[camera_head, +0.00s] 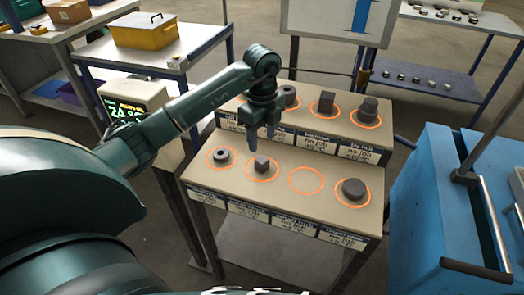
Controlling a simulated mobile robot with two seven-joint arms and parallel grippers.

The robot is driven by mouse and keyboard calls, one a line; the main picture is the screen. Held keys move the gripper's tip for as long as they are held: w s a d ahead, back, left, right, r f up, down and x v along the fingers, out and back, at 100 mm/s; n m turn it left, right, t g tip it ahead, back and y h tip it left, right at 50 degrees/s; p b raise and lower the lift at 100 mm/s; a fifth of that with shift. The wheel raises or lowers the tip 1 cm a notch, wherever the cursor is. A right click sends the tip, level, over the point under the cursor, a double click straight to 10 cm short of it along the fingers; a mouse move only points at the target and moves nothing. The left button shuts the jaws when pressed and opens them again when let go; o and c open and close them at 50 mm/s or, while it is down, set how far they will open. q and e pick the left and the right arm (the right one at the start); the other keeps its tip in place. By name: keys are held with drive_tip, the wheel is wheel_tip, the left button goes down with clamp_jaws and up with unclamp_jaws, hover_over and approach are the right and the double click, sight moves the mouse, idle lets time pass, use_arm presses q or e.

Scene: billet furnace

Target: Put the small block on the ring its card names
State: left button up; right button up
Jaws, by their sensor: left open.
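My left gripper (262,140) points down, open and empty, just above and behind the block in the picture; I cannot tell the exact gap. To the right of the block is an empty orange ring (306,180). White cards (285,221) line the front edge and the raised back step; their print is too small to read surely. Another block (326,102) sits in a ring on the back step. My right gripper is not in view.
In the front row, a dark ring-shaped piece (221,156) is left of the small block and a round piece (354,188) is at the right end. A stacked round piece (368,109) stands at the back right. A blue cabinet (432,200) stands right of the stand.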

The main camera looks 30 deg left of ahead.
use_arm(q)
drive_tip(key=s+d+f+m+h, duration=0.1)
drive_tip(key=s+d+m+h, duration=0.3)
drive_tip(key=d, duration=0.6)
drive_tip(key=s+d+f+m+h, duration=0.1)
drive_tip(key=s+d+m+h, duration=0.15)
drive_tip(key=d+h, duration=0.55)
drive_tip(key=s+d+r+n+t+h, duration=0.3)
drive_tip(key=d+r+n+t+h, duration=0.35)
drive_tip(key=d, duration=0.25)
drive_tip(key=a+f+n+t+y, duration=0.8)
drive_tip(key=f+n+t+y, duration=0.15)
drive_tip(key=n+y, duration=0.35)
drive_tip(key=s+a+f+n+g+y+p, duration=0.2)
drive_tip(key=s+f+n+g+p, duration=0.1)
drive_tip(key=s+f, duration=0.5)
drive_tip(key=shift+s+a+n+g+p, duration=0.4)
drive_tip(key=shift+s+g+p, duration=0.5)
drive_tip(key=shift+g, duration=0.3)
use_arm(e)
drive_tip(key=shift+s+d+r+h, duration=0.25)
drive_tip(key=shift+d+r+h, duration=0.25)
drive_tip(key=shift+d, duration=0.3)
